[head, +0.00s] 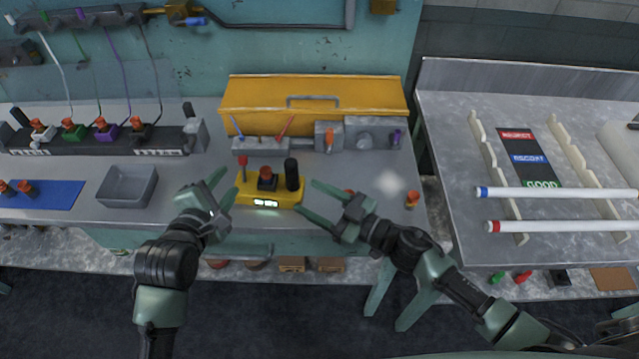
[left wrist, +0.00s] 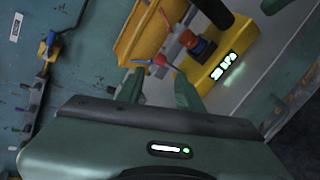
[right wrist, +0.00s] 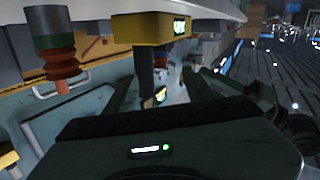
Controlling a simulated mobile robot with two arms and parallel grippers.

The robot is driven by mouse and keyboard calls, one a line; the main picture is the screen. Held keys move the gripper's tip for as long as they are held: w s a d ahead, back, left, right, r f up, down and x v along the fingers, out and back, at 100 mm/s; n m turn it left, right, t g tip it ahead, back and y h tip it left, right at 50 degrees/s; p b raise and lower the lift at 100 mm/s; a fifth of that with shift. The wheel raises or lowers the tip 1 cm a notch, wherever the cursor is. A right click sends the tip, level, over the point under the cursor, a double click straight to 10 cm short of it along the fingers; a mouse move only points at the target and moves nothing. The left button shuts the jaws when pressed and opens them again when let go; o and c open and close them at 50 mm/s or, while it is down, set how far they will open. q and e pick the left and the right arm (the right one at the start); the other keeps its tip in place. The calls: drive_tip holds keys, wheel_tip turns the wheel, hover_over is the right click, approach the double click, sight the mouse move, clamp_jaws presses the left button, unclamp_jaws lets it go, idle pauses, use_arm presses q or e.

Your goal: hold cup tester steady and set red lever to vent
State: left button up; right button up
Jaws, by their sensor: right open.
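The cup tester (head: 284,197) is a yellow block upright at the bench's front edge, with a lit display, a red-orange cup on top and a black upright handle (head: 292,174) at its right end. The red lever (head: 242,163) stands up at its left end. The tester (left wrist: 205,78) and lever (left wrist: 160,60) also show in the left wrist view. My left gripper (head: 229,182) is open and empty, just left of the lever. My right gripper (head: 307,196) is open, right of the handle.
A yellow toolbox (head: 315,96) stands behind the tester, with a grey rail of small tools before it. A grey bin (head: 128,186) and blue mat (head: 58,196) lie left. Loose orange cups, one (head: 411,200) near the right corner, stand on the bench. White tubes (head: 560,193) rest on the right table.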

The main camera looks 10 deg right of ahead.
sight(297, 173)
drive_tip(key=shift+w+d+r+m, duration=0.3)
drive_tip(key=shift+w+r+m, duration=0.15)
drive_tip(key=shift+w+r, duration=0.15)
drive_tip(key=shift+w+d+r+m, duration=0.25)
drive_tip(key=shift+w+r+m, duration=0.2)
drive_tip(key=shift+w+r, duration=0.15)
drive_tip(key=x, duration=0.7)
drive_tip(key=shift+w+a, duration=0.15)
drive_tip(key=shift+c, duration=0.3)
clamp_jaws()
